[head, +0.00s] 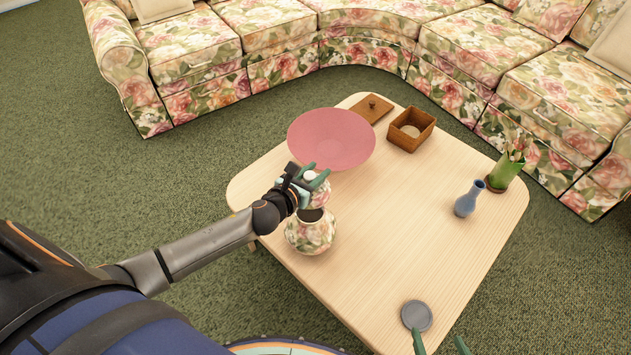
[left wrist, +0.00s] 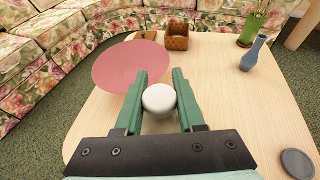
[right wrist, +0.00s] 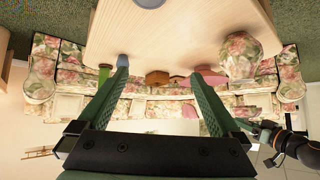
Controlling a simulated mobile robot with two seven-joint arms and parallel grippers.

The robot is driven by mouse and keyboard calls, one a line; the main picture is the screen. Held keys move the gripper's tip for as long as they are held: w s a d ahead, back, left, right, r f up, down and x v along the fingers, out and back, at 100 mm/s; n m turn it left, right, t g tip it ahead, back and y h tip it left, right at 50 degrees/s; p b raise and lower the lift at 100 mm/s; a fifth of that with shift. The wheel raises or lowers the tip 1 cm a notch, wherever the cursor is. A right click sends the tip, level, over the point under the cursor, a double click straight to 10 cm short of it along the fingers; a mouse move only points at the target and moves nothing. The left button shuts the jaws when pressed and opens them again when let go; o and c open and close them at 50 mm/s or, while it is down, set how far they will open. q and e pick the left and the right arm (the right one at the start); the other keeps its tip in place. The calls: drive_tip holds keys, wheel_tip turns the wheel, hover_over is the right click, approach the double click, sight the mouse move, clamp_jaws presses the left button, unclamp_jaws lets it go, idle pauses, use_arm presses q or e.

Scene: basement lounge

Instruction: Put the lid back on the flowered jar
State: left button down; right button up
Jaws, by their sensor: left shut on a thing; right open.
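The flowered jar (head: 310,238) stands upright on the table, and its dark open mouth shows. It also shows in the right wrist view (right wrist: 240,55). My left gripper (head: 316,175) is shut on the white knob of the flowered lid (head: 320,194). The lid hangs above the jar's mouth, apart from it and slightly toward the far right. In the left wrist view the white knob (left wrist: 159,98) sits between the fingers and the lid's body is hidden. My right gripper (head: 440,345) is open and empty at the near edge of the table, with wide-spread fingers in the right wrist view (right wrist: 158,75).
A pink bowl (head: 330,138) stands just behind the jar. A wooden box (head: 409,130) and its lid (head: 372,108) are at the far edge. A blue vase (head: 467,200) and green plant pot (head: 503,172) stand right. A grey disc (head: 416,315) lies near. The table's middle is clear.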

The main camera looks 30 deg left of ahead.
use_arm(q)
drive_tip(key=shift+w+a+f, duration=0.1)
drive_tip(key=shift+w+f, duration=0.05)
drive_tip(key=shift+f, duration=0.45)
drive_tip(key=shift+w+a+f, duration=0.1)
drive_tip(key=shift+f, duration=0.45)
wheel_tip(320, 180, down, 2)
drive_tip(key=b, duration=0.2)
drive_tip(key=shift+b, duration=0.35)
wheel_tip(320, 180, down, 4)
drive_tip(key=b, duration=0.4)
drive_tip(key=shift+f, duration=0.1)
use_arm(e)
drive_tip(key=f, duration=0.5)
drive_tip(key=shift+a, duration=0.4)
use_arm(q)
drive_tip(key=shift+p, duration=0.3)
use_arm(e)
drive_tip(key=shift+w+r, duration=0.1)
drive_tip(key=shift+r, duration=0.2)
use_arm(q)
drive_tip(key=shift+f, duration=0.15)
use_arm(e)
drive_tip(key=shift+f, duration=0.1)
